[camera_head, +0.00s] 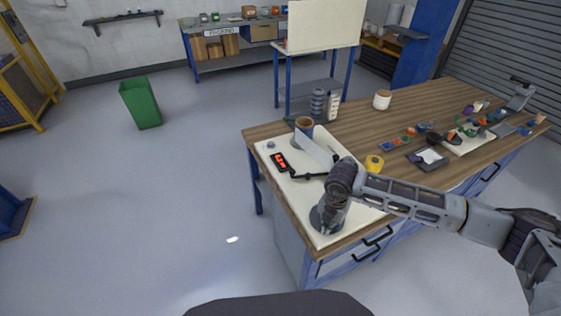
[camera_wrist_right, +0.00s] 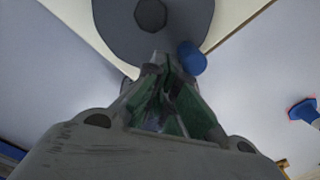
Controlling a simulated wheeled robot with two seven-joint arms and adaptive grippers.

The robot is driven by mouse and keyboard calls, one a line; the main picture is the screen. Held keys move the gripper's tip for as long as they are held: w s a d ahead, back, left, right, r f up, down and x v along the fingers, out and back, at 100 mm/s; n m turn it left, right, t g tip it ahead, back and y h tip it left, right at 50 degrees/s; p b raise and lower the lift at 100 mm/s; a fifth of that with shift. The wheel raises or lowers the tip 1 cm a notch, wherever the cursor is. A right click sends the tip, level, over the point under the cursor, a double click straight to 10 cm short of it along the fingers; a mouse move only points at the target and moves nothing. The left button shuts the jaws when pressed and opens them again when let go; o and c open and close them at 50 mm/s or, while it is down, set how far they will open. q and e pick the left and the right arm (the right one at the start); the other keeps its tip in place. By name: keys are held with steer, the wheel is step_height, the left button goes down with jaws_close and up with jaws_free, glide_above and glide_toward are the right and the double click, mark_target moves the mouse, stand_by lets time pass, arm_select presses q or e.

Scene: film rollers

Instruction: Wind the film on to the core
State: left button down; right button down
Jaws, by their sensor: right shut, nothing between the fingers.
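A brown cardboard core (camera_head: 304,126) stands upright on a pale board (camera_head: 357,222) at the left end of the wooden table. A whitish film strip (camera_head: 318,152) runs from beside it toward my right wrist, which hides its other end. My right gripper (camera_head: 327,222) points down at the board's near corner, over a dark grey disc. In the right wrist view, my right gripper (camera_wrist_right: 165,65) is shut and empty. Its tips overlap the edge of the grey disc (camera_wrist_right: 120,22), beside a blue knob (camera_wrist_right: 192,58); contact is unclear. My left gripper is out of view.
A counter with red digits (camera_head: 280,161) lies on the board. A yellow roll (camera_head: 374,164), a white roll (camera_head: 382,99) and several small parts are on the wooden table (camera_head: 350,135). A green bin (camera_head: 141,103) stands on open floor at left.

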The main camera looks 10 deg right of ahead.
steer(key=shift+s+d, duration=0.15)
steer(key=shift+d, duration=1.35)
steer(key=shift+w+d+b, duration=0.15)
steer(key=shift+w+d, duration=0.2)
steer(key=shift+d, duration=0.3)
steer(key=shift+w+d+b, duration=0.15)
steer(key=shift+w+d, duration=0.15)
steer(key=shift+d, duration=0.3)
steer(key=shift+w, duration=0.15)
steer(key=shift+w+d+b, duration=0.7)
steer(key=shift+w+d, duration=0.15)
steer(key=shift+w, duration=0.3)
